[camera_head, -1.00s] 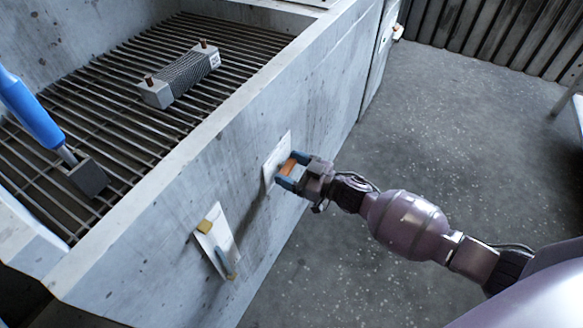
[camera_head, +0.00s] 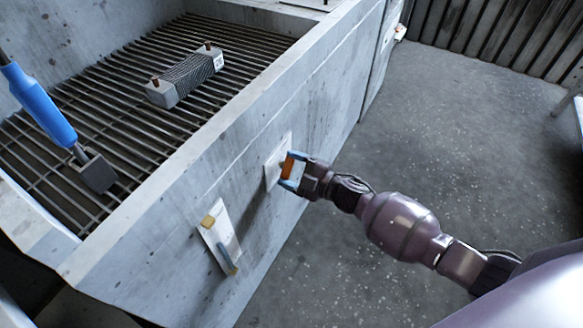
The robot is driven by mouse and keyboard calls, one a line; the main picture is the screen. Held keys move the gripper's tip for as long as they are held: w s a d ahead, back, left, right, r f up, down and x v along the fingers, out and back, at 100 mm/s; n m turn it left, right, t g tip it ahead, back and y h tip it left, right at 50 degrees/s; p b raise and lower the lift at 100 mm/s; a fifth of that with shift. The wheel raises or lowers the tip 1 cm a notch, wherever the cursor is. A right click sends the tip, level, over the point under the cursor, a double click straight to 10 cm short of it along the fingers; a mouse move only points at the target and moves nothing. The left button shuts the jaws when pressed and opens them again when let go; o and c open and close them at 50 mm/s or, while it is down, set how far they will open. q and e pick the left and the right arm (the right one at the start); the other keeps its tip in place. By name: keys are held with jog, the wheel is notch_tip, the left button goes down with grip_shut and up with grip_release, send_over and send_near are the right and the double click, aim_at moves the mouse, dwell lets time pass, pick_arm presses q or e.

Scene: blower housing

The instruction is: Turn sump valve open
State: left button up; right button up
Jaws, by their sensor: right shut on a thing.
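The orange valve handle (camera_head: 288,168) stands out from a white plate (camera_head: 272,173) on the outer side wall of the grey tank. I take it to be the sump valve. My right gripper (camera_head: 291,171) comes in from the right, with blue-tipped fingers shut on the orange handle, one above and one below it. The handle looks close to upright in the picture. The gripper hides part of the handle and its mount. My left gripper is not in view.
A second white plate (camera_head: 222,240) with a yellow piece and a blue piece is lower left on the wall. A blue-handled tool (camera_head: 45,110) and a grey block with copper-coloured ends (camera_head: 185,80) rest on the grate (camera_head: 110,95). The floor (camera_head: 450,130) at right is clear.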

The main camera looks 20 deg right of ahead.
jog(key=n, duration=0.3)
jog(key=shift+f+n, duration=0.15)
jog(key=shift+n, duration=0.15)
pick_arm(q)
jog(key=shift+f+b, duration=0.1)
jog(key=shift+b, duration=0.2)
pick_arm(e)
jog(key=shift+n, duration=1.8)
jog(key=o, duration=0.9)
jog(key=shift+s+d, duration=0.35)
jog(key=shift+s, duration=0.1)
pick_arm(q)
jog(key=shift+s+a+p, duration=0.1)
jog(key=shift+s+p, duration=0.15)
jog(key=shift+p, duration=0.45)
pick_arm(e)
jog(key=shift+v, duration=4.9)
